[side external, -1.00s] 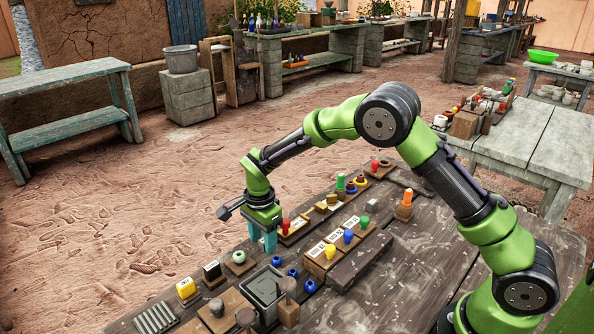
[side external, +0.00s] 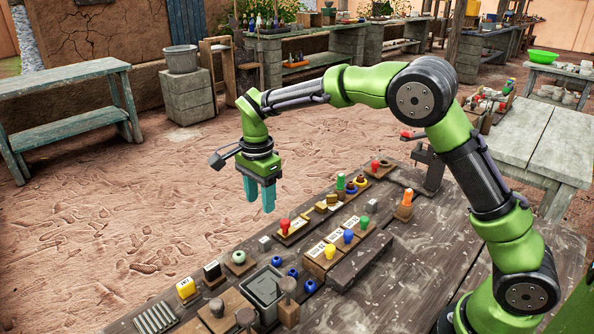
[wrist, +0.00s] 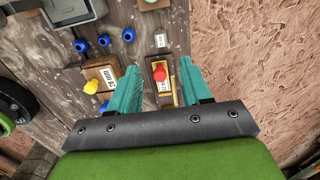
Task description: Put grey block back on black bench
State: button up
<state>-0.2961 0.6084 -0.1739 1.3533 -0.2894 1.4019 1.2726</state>
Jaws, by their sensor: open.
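A small grey block (side external: 265,243) sits on the dark wooden table (side external: 395,265), near its far edge. It also shows in the wrist view (wrist: 160,40), just beyond the red peg.
A red peg (side external: 285,226) stands in a holder beside the grey block. Numbered blocks with yellow (side external: 330,251), blue and green pegs are to the right.

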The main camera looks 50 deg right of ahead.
jog(key=s+d+r+n+t+y, duration=0.1)
jog(key=s+d+r+n+t, duration=0.1)
jog(key=s+r+n, duration=0.35)
jog(key=s+d+r+n+t+y, duration=0.1)
jog(key=s+d+r+n+t, duration=0.2)
jog(key=s+r, duration=0.6)
jog(key=s+f+n+t, duration=0.2)
jog(key=s+n, duration=0.3)
jog(key=s, duration=0.5)
jog(key=shift+s+d+f, duration=0.4)
jog(key=shift+f, duration=0.4)
